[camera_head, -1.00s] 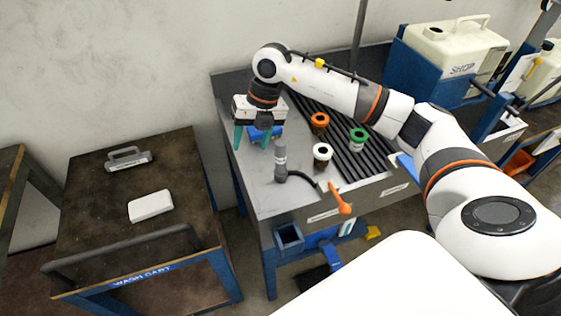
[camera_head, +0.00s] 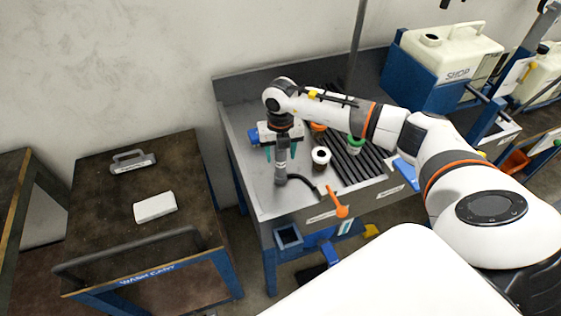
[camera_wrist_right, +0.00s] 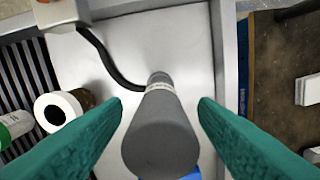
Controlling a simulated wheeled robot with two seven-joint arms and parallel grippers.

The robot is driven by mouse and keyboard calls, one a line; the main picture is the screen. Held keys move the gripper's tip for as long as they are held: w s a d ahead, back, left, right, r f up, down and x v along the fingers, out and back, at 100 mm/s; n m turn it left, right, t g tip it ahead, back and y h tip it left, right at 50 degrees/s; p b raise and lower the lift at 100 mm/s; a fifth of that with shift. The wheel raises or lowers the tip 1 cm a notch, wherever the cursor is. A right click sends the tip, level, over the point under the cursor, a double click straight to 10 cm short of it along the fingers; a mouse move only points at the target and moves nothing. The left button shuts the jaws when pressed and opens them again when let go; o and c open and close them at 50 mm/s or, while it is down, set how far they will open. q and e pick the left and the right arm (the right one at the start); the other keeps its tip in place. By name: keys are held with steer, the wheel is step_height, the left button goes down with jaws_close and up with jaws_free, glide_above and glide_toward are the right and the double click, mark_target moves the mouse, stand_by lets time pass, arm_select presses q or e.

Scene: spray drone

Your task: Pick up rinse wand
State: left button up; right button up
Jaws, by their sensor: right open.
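The rinse wand (camera_head: 281,168) is a grey cylinder with a light band, standing upright on the left part of the grey sink bench. A black hose runs from its lower end towards a block with an orange lever (camera_head: 338,203) at the bench's front edge. My right gripper (camera_head: 282,154) is over the wand, teal fingers pointing down. In the right wrist view, the wand (camera_wrist_right: 160,135) stands between the open fingers of the right gripper (camera_wrist_right: 161,104), with gaps on both sides. My left gripper is not in view.
A jar with a white rim (camera_head: 321,157), a green-capped jar (camera_head: 356,144) and an orange-capped jar (camera_head: 318,127) stand right of the wand, near the black slats. A blue object (camera_head: 254,137) lies behind it. The wash cart (camera_head: 105,215) is at left, carrying a white block (camera_head: 155,206).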

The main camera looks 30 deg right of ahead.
steer(key=shift+f, duration=1.05)
steer(key=c, duration=1.1)
steer(key=shift+r, duration=0.6)
steer(key=shift+c, duration=0.2)
step_height(320, 180, up, 8)
steer(key=b, duration=0.2)
steer(key=shift+f+b, duration=0.15)
steer(key=shift+b, duration=0.15)
step_height(320, 180, up, 5)
steer(key=shift+r+p, duration=0.15)
steer(key=shift+p, duration=1.1)
steer(key=shift+f+b, duration=1)
steer(key=shift+f, duration=0.35)
